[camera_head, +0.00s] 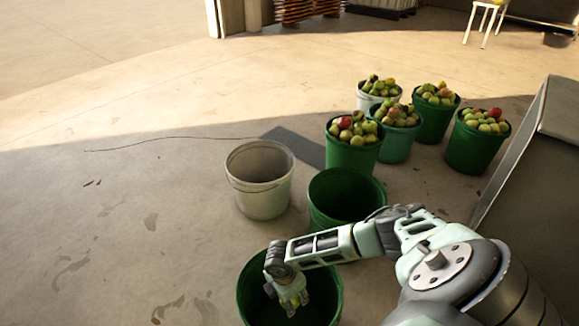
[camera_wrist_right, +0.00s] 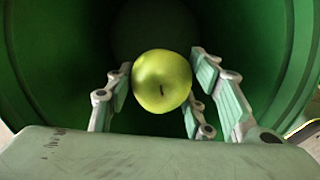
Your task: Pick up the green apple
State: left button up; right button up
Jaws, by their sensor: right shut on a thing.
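The green apple (camera_wrist_right: 161,81) is yellow-green with a dark stem and sits between the fingers of my right gripper (camera_wrist_right: 162,92) in the right wrist view. The fingers are closed on it from both sides. In the head view my right gripper (camera_head: 291,300) reaches down into the front green bucket (camera_head: 328,312). The dark green inside of this bucket (camera_wrist_right: 40,60) surrounds the apple in the right wrist view. In the head view the apple is mostly hidden by the gripper. My left gripper is not in view.
An empty white bucket (camera_head: 262,204) and an empty green bucket (camera_head: 345,192) stand just behind. Several buckets full of apples (camera_head: 352,157) stand further back. A grey panel (camera_head: 530,170) rises at the right. The floor (camera_head: 110,230) on the left is clear.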

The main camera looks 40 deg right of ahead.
notch_tip(320, 180, up, 12)
jog(key=p, duration=1.1)
